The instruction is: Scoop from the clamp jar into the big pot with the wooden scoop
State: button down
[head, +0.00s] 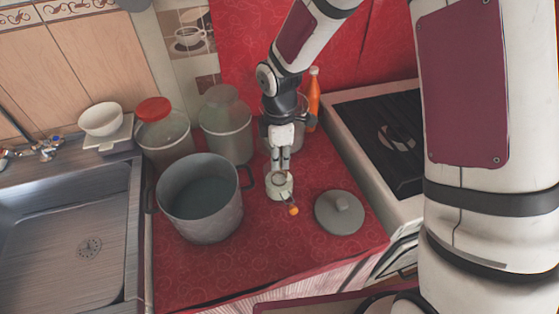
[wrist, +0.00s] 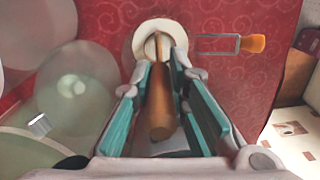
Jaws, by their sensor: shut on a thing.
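The big grey pot (head: 202,212) stands open on the red counter, left of my gripper (head: 280,170). My gripper points down and is shut on the wooden scoop, whose brown handle (wrist: 161,105) lies between the teal-padded fingers (wrist: 162,75) in the wrist view. The handle's far end meets a small round white vessel (head: 280,191), also in the wrist view (wrist: 138,48); I cannot tell whether the scoop is inside it. The scoop's bowl is hidden. A lidded glass jar (head: 226,140) stands behind the pot, perhaps the clamp jar; a metal clasp (wrist: 39,124) shows among the glass in the wrist view.
A red-lidded jar (head: 163,140) stands left, beside the sink (head: 65,235). Another glass jar and an orange bottle (head: 314,98) stand behind my arm. A grey lid (head: 339,212) lies right, near the stove (head: 385,130). A wire-framed, orange-tipped utensil (wrist: 252,43) lies beside the white vessel.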

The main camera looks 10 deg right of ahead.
jog(key=shift+r+p, duration=2.05)
jog(key=shift+r, duration=2.85)
